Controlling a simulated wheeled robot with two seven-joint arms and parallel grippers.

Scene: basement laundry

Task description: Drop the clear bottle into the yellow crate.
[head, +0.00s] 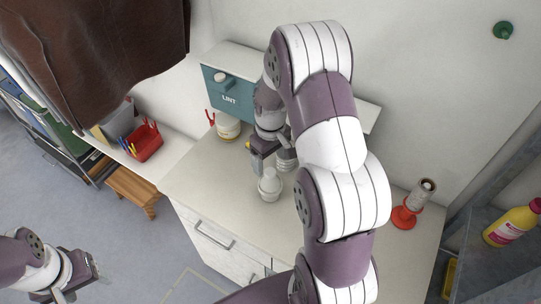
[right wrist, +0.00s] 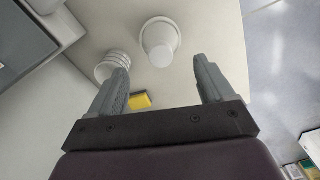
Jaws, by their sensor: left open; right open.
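A pale whitish bottle (head: 270,185), likely the clear bottle, stands on the counter. It also shows in the right wrist view (right wrist: 158,42), seen from above, just beyond the fingertips. My right gripper (head: 262,152) is open and empty above the counter, close behind the bottle; its two fingers (right wrist: 162,75) are apart and not around it. My left gripper (head: 72,284) is open and empty at the lower left, over the floor, far from the bottle. I cannot make out a yellow crate for certain; a small yellow piece (head: 450,278) shows at the lower right, mostly cut off from view.
A ribbed white object (right wrist: 112,65) and a yellow sponge-like block (right wrist: 140,100) are near the right gripper. A teal lint box (head: 226,93), a white jar (head: 227,126), a red bin (head: 145,143), a roll on a red stand (head: 408,212) and a yellow bottle (head: 512,226) stand around.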

